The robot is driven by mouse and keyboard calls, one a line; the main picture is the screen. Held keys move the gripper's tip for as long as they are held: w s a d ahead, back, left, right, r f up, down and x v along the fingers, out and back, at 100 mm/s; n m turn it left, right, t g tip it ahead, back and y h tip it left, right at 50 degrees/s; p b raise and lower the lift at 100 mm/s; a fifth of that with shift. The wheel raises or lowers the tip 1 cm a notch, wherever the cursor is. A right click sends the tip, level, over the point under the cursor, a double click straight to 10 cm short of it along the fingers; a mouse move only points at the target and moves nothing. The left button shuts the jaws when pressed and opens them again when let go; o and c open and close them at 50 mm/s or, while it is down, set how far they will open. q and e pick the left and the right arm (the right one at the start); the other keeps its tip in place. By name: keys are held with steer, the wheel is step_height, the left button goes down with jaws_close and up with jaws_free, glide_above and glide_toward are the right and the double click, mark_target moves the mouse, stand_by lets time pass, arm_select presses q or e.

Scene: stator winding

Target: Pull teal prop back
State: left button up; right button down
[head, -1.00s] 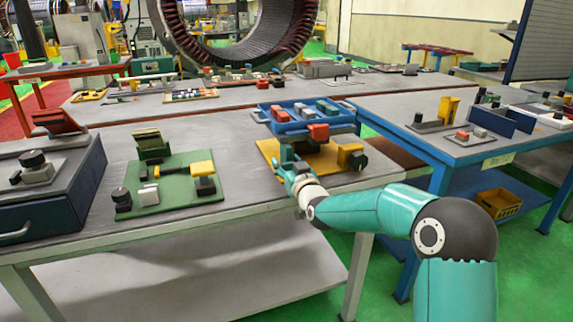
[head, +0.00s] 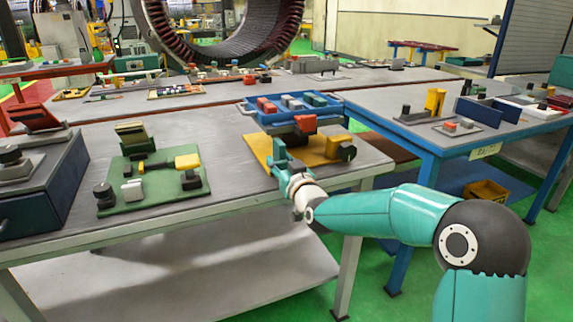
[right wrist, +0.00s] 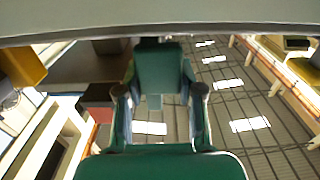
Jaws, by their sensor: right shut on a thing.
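The teal prop shows in the right wrist view as a teal block (right wrist: 160,68) between the two fingers. In the head view, a teal upright piece (head: 279,150) stands at the front left of the yellow board (head: 262,147), beneath the blue tray's front edge. My right gripper (head: 287,166) is there, shut on the prop, and its own teal parts make the outline hard to separate. It also shows in the right wrist view (right wrist: 160,98). Whether the prop still touches the tray or board cannot be told. My left gripper is not in view.
The blue tray (head: 256,116) holds red, grey and teal blocks. A green board (head: 150,200) with parts lies left. A blue-framed table (head: 400,125) stands right.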

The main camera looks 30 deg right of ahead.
steer(key=shift+f, duration=0.1)
steer(key=c, duration=0.7)
jaws_free()
steer(key=shift+s, duration=0.2)
steer(key=shift+s, duration=0.25)
steer(key=s+a, duration=0.2)
steer(key=s, duration=0.9)
